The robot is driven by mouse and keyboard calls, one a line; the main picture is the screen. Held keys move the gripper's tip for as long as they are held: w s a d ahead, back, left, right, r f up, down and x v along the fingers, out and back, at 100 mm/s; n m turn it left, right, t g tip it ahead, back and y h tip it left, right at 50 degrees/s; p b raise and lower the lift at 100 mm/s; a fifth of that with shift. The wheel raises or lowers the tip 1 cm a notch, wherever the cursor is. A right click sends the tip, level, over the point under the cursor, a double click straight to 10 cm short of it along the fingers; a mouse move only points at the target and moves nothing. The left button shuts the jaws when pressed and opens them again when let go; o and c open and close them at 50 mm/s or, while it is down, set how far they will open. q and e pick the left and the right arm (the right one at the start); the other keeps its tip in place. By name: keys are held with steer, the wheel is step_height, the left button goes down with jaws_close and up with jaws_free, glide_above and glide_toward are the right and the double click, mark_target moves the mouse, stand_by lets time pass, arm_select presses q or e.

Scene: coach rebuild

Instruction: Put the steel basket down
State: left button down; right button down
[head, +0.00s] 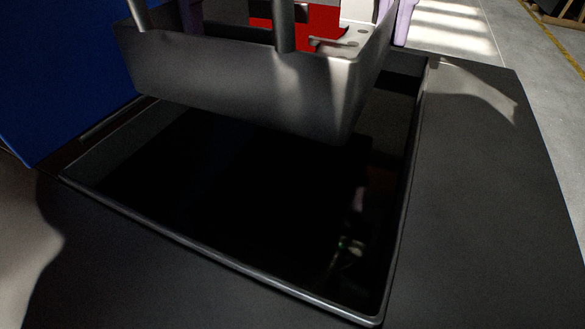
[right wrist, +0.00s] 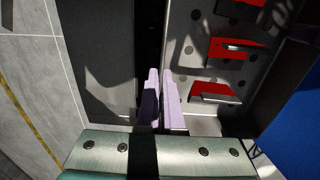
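The steel basket (head: 235,85) is a grey, smooth-walled tray at the top of the head view. It hangs over the far part of a dark rectangular opening (head: 240,262) with a raised rim. My right gripper (head: 400,18) has purple fingers at its right wall. In the right wrist view, the right gripper (right wrist: 160,88) has its fingers on both sides of the basket's (right wrist: 188,75) wall, closed on it. A sliver of my left gripper (head: 191,14) shows inside the left wall; its other finger is hidden.
A black flat top (head: 480,180) surrounds the opening, bare on the right and at the front. A blue panel (head: 60,75) stands at the left. Two grey upright bars (head: 284,22) show at the basket's near side. Concrete floor (head: 535,60) lies beyond.

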mark_target(223, 184)
arm_select(q)
steer(key=shift+a, duration=0.15)
arm_select(e)
steer(key=shift+d, duration=0.15)
arm_select(q)
steer(key=shift+f, duration=0.1)
arm_select(e)
steer(key=shift+f, duration=0.1)
